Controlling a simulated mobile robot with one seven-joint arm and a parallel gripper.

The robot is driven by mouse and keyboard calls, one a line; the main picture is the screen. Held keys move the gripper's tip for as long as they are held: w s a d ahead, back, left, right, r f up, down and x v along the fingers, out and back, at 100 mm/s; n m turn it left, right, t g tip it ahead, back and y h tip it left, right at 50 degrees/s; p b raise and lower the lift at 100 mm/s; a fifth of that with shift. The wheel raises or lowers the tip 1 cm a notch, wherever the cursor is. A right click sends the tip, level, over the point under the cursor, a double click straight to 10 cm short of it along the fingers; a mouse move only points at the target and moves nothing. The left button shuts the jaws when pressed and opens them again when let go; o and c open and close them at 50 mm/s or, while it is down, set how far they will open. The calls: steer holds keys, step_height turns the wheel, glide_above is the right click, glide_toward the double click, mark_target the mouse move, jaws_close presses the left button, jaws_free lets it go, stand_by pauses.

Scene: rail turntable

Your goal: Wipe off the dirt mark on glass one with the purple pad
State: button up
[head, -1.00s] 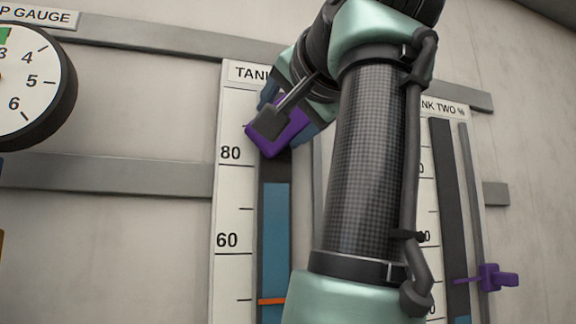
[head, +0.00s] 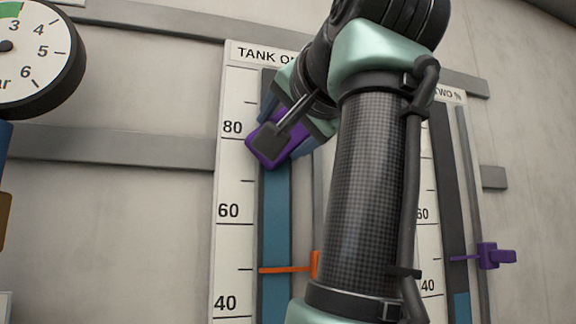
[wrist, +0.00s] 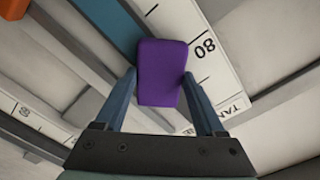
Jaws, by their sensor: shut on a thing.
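The purple pad (wrist: 160,72) is pinched between the two fingers of my gripper (wrist: 160,90), which is shut on it. In the head view the pad overlaps the upper part of glass one (head: 276,215), the narrow upright tube under the TANK ONE label, just below the 80 mark. Glass one is filled with blue liquid up to about the pad's lower edge; it also shows in the wrist view (wrist: 108,25). I cannot tell whether the pad touches the glass. No dirt mark shows; the pad and my arm hide part of the tube.
An orange pointer (head: 287,270) crosses glass one below the 60 mark. To the right, partly behind my arm, is the tank two tube (head: 447,200) with a purple pointer (head: 488,256). A round gauge (head: 35,62) and grey wall rails (head: 110,147) are at left.

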steer(key=shift+r+p, duration=4.5)
steer(key=shift+r, duration=0.85)
steer(key=shift+b+v, duration=1.35)
steer(key=shift+v, duration=1.6)
steer(key=b+v, duration=0.1)
steer(key=v, duration=0.2)
